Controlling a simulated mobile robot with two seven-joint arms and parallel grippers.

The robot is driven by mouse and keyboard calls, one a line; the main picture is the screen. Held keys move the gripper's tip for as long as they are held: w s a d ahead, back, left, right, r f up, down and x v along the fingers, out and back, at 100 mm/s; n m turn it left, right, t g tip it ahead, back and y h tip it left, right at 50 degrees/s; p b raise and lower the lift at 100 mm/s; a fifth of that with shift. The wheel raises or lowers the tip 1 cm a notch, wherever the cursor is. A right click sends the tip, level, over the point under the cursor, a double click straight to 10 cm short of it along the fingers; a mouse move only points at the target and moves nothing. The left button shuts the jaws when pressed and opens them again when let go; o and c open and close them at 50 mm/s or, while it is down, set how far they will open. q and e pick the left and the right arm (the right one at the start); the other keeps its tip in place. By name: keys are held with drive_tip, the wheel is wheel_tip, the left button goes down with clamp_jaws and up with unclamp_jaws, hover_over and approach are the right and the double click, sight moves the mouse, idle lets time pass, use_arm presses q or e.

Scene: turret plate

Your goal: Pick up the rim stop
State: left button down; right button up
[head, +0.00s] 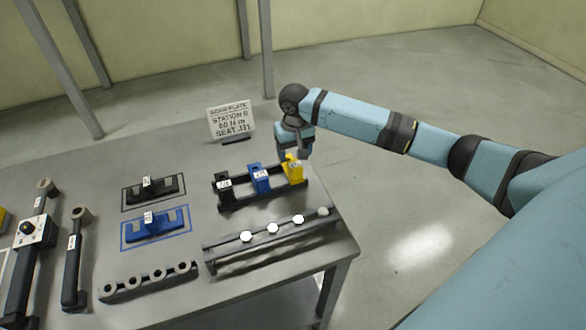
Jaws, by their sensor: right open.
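A black rack (236,202) on the table holds three upright labelled pieces: a black one (224,187), a blue one (260,180) and a yellow one (294,169). Their labels are too small to read, so I cannot tell for certain which is the rim stop. My right gripper (300,157) points down at the top of the yellow piece, at the rack's right end. It is open; its fingers are small and partly hidden, and I cannot tell whether they touch the yellow piece. My left gripper is not in view.
A sign (231,122) stands behind the rack. A rail with several white round heads (273,228) lies in front. Black (153,188) and blue (154,225) fixtures sit to the left in outlined areas. Long tools (73,262) lie at far left, and a holed bar (148,283) at the front.

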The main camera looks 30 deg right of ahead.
sight(293, 161)
drive_tip(key=shift+f, duration=0.6)
wheel_tip(293, 161, down, 5)
drive_tip(key=shift+w+a+f+p, duration=0.1)
drive_tip(key=shift+w+p, duration=0.05)
drive_tip(key=shift+p, duration=0.35)
drive_tip(key=shift+c, duration=0.5)
drive_tip(key=c, duration=1.1)
